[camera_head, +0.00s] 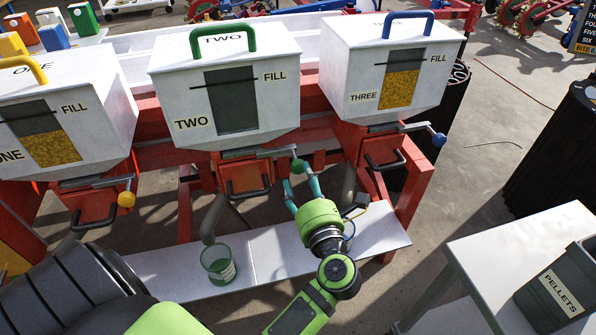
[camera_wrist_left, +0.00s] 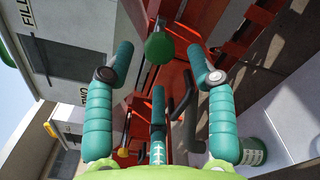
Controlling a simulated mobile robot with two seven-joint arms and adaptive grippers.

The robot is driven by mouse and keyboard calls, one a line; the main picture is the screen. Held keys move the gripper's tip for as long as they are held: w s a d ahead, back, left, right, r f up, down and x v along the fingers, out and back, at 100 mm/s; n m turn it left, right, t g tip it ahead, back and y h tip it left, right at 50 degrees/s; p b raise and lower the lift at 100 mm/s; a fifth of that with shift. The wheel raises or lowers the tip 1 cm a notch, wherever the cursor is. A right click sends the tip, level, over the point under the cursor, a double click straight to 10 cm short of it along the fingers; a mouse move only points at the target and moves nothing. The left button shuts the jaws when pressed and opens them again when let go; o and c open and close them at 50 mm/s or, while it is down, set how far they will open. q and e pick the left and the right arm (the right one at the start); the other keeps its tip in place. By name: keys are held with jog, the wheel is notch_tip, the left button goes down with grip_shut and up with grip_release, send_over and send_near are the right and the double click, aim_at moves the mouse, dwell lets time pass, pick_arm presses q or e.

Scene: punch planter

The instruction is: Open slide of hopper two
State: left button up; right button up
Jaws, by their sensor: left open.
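Hopper two (camera_head: 170,90) is a white box with a green top handle and a dark window, in the middle of the head view. Its slide (camera_head: 272,153) is a metal bar under the box, ending in a green knob (camera_head: 298,166). My left gripper (camera_head: 301,183) is open just below and in front of this knob. In the left wrist view the green knob (camera_wrist_left: 160,48) shows between the two teal fingertips (camera_wrist_left: 160,72), with space on both sides. I cannot tell how deep it sits between them. My right gripper is not in view.
Hopper one (camera_head: 95,85) with a yellow knob and hopper three (camera_head: 340,60) with a blue knob flank it. Red chutes with black handles hang below. A white shelf (camera_head: 180,265) bears a green-marked cup (camera_head: 218,265). A pellets bin (camera_head: 540,295) stands at right.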

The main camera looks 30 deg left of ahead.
aim_at(299, 171)
pick_arm(q)
jog(key=x, duration=0.5)
